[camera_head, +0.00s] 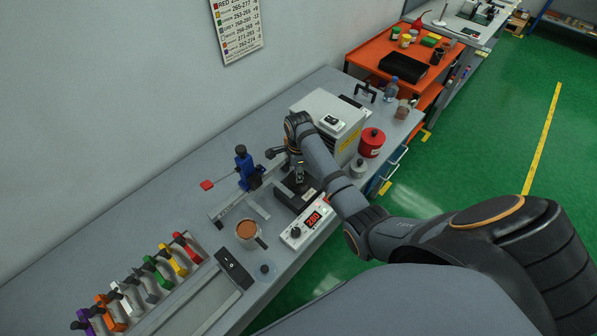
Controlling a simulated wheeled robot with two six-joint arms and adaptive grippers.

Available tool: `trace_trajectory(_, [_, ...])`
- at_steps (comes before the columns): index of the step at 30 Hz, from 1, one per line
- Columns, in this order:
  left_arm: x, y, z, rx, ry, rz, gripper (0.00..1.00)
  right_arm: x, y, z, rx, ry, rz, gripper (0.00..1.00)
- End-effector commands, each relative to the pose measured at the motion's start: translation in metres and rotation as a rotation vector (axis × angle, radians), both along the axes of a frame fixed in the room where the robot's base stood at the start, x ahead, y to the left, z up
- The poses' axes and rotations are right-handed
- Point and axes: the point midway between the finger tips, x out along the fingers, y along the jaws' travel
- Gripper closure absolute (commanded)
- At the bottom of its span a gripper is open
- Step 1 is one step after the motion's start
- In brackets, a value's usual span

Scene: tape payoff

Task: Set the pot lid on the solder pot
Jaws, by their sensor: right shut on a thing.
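The solder pot (297,194) is a dark, boxy unit on the grey bench, beside a white controller (306,224) with a red display reading 280. My right gripper (292,162) is just above and behind the pot, partly hidden by its own arm. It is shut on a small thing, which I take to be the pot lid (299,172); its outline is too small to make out. I cannot tell whether it touches the pot. My left gripper is not in view.
A blue stand (244,168) is left of the pot. A cup with brown contents (247,230) and a small dark round piece (265,269) are nearer the front. Coloured-handled tools (150,270) line the left.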

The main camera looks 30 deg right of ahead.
Motion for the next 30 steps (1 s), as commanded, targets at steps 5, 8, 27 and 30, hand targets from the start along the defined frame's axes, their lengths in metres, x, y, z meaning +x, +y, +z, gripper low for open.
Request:
trace_trajectory(5, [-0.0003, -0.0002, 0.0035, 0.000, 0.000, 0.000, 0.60, -0.0003, 0.0001, -0.0003, 0.000, 0.001, 0.000, 1.00])
trace_trajectory(8, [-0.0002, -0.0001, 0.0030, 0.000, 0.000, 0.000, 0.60, -0.0003, 0.0001, -0.0009, 0.000, 0.001, 0.000, 1.00])
trace_trajectory(27, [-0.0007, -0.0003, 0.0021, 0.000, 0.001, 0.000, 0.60, -0.0002, 0.0002, -0.0057, 0.000, 0.001, 0.000, 1.00])
trace_trajectory(30, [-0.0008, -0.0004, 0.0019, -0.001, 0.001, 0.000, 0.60, -0.0001, 0.0002, -0.0069, 0.000, 0.000, 0.000, 1.00])
